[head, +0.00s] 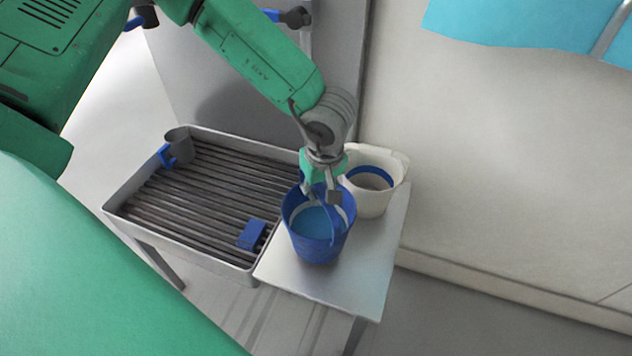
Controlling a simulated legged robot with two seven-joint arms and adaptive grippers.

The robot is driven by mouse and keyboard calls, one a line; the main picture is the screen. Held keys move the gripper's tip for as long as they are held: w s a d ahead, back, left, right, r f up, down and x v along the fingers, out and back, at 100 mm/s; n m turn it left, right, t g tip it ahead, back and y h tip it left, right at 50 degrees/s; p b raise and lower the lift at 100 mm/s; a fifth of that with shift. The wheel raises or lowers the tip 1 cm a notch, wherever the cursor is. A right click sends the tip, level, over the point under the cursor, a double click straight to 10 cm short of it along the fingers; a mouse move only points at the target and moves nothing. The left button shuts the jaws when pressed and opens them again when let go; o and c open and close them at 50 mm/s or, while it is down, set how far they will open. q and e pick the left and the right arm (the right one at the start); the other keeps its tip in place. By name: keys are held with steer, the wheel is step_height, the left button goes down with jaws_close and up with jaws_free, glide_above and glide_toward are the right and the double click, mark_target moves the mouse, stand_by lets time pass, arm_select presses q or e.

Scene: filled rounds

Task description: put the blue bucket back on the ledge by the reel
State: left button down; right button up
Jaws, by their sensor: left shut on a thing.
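The blue bucket (320,250) is upright, with light blue liquid or a light blue bottom showing inside. My left gripper (327,193) comes down from above and is shut on the bucket, seemingly at its handle; the fingers hide part of the far rim. The bucket is over the pale grey ledge (345,285) on the right of the slatted sink. I cannot tell whether its base touches the ledge. No reel can be made out for certain. My right gripper is not in view.
A white bucket (372,203) with a blue-rimmed round thing inside stands close behind the blue bucket. The slatted sink (190,254) holds a grey mug (180,144) and a small blue block (252,234). The ledge's front part is clear.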

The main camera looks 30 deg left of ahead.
arm_select(q)
steer(key=shift+d+f, duration=0.15)
steer(key=shift+f, duration=0.2)
step_height(320, 180, down, 2)
steer(key=shift+f, duration=0.1)
steer(key=shift+a+f, duration=0.4)
steer(key=shift+a, duration=0.2)
steer(key=c, duration=1.5)
jaws_free()
steer(key=shift+a, duration=0.15)
steer(key=shift+d+r, duration=0.45)
steer(key=shift+d, duration=0.2)
steer(key=r, duration=0.6)
steer(key=s+r+p, duration=0.1)
steer(key=r, duration=0.3)
steer(key=shift+d+r, duration=0.1)
steer(key=shift+d, duration=0.15)
steer(key=shift+d+r, duration=0.35)
steer(key=shift+r, duration=0.1)
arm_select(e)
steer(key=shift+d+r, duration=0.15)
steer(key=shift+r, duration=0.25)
arm_select(q)
steer(key=shift+a, duration=0.25)
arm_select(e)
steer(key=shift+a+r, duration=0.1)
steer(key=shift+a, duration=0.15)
